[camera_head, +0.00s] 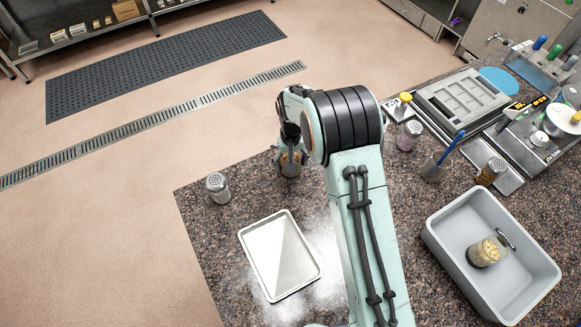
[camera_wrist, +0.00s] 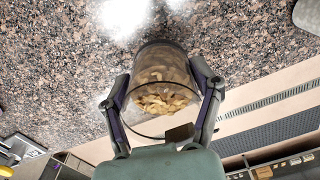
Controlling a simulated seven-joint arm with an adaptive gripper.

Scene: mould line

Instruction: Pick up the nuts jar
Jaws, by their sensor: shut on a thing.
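The nuts jar (camera_wrist: 165,72) is a clear glass jar with pale tan nuts inside and a thin wire loop near its mouth. In the wrist view it sits between the two fingers of my gripper (camera_wrist: 161,88), which is shut on its sides. In the head view my gripper (camera_head: 290,158) is at the counter's far edge, with the jar (camera_head: 291,168) partly hidden by the fingers. I cannot tell whether its base touches the counter.
A shaker (camera_head: 218,187) and a pale tray (camera_head: 281,256) are to the left. At right, a grey bin (camera_head: 447,246) holds another jar (camera_head: 486,251) of pale pieces. Shakers (camera_head: 408,135) (camera_head: 491,171), a cup with a blue-handled tool (camera_head: 434,168) and a mould machine (camera_head: 462,97) stand behind.

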